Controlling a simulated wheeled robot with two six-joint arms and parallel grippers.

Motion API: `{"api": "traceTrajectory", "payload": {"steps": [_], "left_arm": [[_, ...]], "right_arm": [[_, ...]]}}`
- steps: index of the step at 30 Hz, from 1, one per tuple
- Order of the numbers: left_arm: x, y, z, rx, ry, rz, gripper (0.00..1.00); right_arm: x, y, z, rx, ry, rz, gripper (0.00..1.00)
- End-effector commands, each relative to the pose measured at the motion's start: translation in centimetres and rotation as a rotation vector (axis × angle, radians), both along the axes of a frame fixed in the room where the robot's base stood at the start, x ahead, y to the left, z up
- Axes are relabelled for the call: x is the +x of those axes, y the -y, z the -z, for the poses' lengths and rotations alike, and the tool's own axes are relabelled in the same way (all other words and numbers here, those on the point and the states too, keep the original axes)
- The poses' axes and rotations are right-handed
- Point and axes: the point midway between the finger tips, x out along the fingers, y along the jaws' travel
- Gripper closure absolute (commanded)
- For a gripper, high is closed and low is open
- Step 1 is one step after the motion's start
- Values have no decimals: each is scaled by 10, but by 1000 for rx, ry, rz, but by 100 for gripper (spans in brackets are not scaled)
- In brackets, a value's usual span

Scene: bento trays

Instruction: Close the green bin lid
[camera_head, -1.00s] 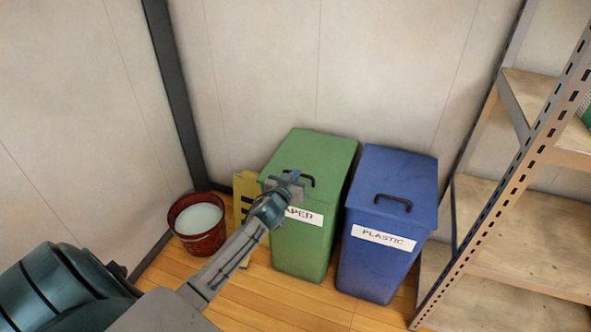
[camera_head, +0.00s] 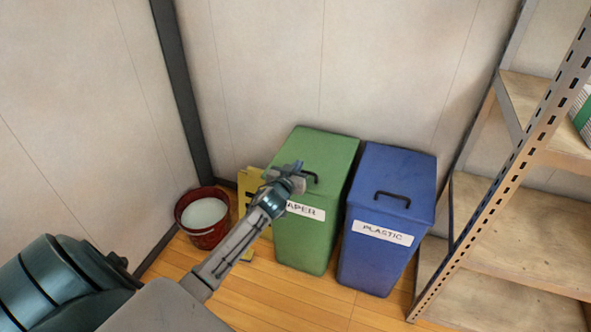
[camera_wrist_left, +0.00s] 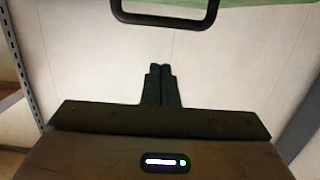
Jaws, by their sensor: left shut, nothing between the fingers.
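The green bin (camera_head: 300,244) stands against the back wall with a white label ending in "APER". Its green lid (camera_head: 318,152) lies flat across the top, with no gap that I can see. The lid's black handle (camera_head: 313,177) is partly hidden by my left gripper (camera_head: 291,168), which is at the lid's front left. In the left wrist view the gripper's fingers (camera_wrist_left: 160,84) are together and empty. The handle (camera_wrist_left: 165,22) shows beyond them, with a strip of green lid (camera_wrist_left: 262,3) at the top edge. I cannot tell whether the gripper touches the lid. My right gripper is not in view.
A blue bin (camera_head: 380,262) labelled PLASTIC stands close to the green bin's right. A yellow sign (camera_head: 246,186) and a red bucket (camera_head: 205,235) stand to its left. A metal shelf (camera_head: 520,210) stands at the right. Wooden floor (camera_head: 290,300) is clear in front.

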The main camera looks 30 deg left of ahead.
Motion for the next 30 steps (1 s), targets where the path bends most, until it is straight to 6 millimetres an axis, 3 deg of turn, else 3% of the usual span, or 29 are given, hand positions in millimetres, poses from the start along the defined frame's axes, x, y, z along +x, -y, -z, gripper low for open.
{"api": "traceTrajectory", "payload": {"steps": [6,12,18,26,30], "left_arm": [[-46,11,-2,2,0,3,100],[-80,19,-5,2,1,2,100],[-95,22,-6,0,1,1,100],[-99,24,-6,-1,-4,-1,100],[-129,38,13,-9,-105,-25,100]], "right_arm": [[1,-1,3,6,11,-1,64],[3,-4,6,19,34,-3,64],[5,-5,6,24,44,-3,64],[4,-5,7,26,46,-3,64],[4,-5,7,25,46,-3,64]]}}
